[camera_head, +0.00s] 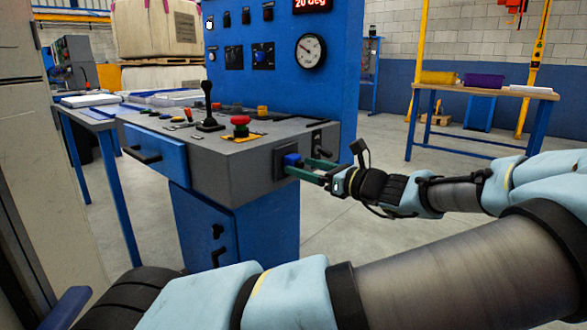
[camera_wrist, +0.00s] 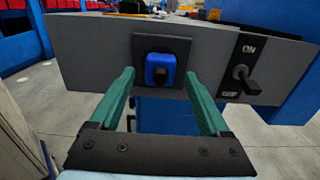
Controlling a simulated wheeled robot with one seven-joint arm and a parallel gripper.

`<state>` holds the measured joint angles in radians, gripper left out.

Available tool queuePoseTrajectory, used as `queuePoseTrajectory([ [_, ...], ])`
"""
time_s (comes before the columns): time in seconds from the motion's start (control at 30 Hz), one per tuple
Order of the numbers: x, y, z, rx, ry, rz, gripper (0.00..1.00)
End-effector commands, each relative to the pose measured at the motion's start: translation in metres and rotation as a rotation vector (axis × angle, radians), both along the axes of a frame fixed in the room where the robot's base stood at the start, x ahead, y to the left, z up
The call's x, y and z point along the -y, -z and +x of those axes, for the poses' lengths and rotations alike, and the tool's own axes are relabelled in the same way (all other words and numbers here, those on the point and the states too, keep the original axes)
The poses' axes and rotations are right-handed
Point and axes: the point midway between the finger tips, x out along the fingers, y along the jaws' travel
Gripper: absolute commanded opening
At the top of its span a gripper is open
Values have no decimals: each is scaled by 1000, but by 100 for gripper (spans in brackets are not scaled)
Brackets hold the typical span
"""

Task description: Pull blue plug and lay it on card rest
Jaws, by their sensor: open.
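The blue plug (camera_head: 292,159) sits in a dark square plate on the end face of the grey console. I cannot pick out a card rest for certain.
An ON/OFF switch (camera_wrist: 245,77) with a black lever sits right of the plug on the same face. The console top carries a red mushroom button (camera_head: 241,122) and a black joystick (camera_head: 208,103). A blue-legged table (camera_head: 88,114) stands left; a wooden-topped bench (camera_head: 485,90) stands back right.

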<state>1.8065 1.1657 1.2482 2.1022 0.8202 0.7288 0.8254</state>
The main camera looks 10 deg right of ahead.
Motion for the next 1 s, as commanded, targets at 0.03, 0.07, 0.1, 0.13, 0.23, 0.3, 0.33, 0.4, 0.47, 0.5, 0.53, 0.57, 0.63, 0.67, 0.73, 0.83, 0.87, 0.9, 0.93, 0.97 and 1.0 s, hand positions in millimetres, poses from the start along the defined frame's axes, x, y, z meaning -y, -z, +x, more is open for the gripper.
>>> queuePoseTrajectory([
  [0.03, -4, -5, 4, -1, -1, 1, 80],
  [0.07, -6, -4, 6, -1, -1, 2, 80],
  [0.1, -9, -4, 9, -1, -1, 2, 80],
  [0.13, -10, -4, 10, -1, -1, 2, 80],
  [0.23, -13, -2, 14, -1, 1, 1, 80],
  [0.3, -14, -2, 15, -1, 0, 0, 80],
  [0.33, -15, -1, 16, -1, 0, -1, 80],
  [0.4, -15, -1, 16, -1, 1, -1, 80],
  [0.47, -15, -1, 16, -1, 1, -1, 80],
  [0.5, -15, -1, 16, -1, 1, -1, 80],
  [0.53, -15, -1, 16, -1, 1, -1, 80],
  [0.57, -15, -1, 16, -1, 1, -1, 80],
  [0.63, -15, -1, 16, -1, 1, -1, 80],
  [0.67, -15, -1, 16, -1, 1, -1, 80],
  [0.73, -15, -1, 16, -1, 1, -1, 80],
  [0.83, -15, -1, 16, -1, 1, -1, 80],
  [0.87, -15, -1, 16, -1, 1, -1, 80],
  [0.9, -15, -1, 16, -1, 1, -1, 80],
  [0.93, -15, -1, 16, -1, 1, -1, 80],
  [0.97, -15, -1, 16, -1, 1, -1, 80],
  [1.0, -15, -1, 16, -1, 1, 0, 80],
])
